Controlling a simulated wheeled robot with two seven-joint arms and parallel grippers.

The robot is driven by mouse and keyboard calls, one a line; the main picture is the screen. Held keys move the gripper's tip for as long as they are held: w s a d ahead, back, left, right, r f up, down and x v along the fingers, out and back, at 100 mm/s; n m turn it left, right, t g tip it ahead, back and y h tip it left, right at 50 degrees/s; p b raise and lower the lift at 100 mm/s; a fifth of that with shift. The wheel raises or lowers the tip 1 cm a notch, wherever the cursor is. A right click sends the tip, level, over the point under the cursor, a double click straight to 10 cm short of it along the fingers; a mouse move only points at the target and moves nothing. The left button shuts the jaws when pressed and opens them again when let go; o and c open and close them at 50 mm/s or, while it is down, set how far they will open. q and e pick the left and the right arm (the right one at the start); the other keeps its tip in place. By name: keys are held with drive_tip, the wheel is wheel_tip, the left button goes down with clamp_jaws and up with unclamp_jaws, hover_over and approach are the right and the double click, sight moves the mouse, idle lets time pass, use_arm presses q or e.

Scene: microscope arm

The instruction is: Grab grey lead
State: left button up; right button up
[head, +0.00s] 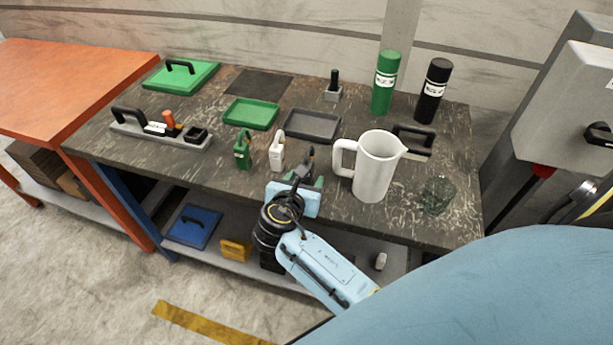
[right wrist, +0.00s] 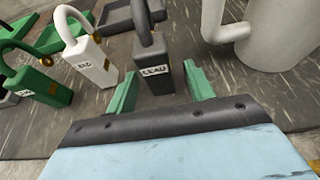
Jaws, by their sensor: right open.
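The grey lead (right wrist: 155,82) is an upright dark grey block with a loop handle and a label reading LEAD, standing on the dark tabletop. In the head view the grey lead (head: 308,160) is partly hidden by my right gripper (head: 303,181). In the right wrist view my right gripper (right wrist: 160,88) is open, with one green finger on each side of the lead's body. A small gap shows beside the fingers, so the lead does not look clamped. My left gripper is not in view.
A white block (head: 277,151) and a green block (head: 242,150) with similar handles stand to the left. A white pitcher (head: 373,168) stands close on the right, with a glass (head: 438,194) beyond. A dark tray (head: 312,125) and a green tray (head: 251,114) lie behind.

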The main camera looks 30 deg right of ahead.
drive_tip(key=shift+x, duration=0.95)
clamp_jaws()
drive_tip(key=shift+r, duration=0.1)
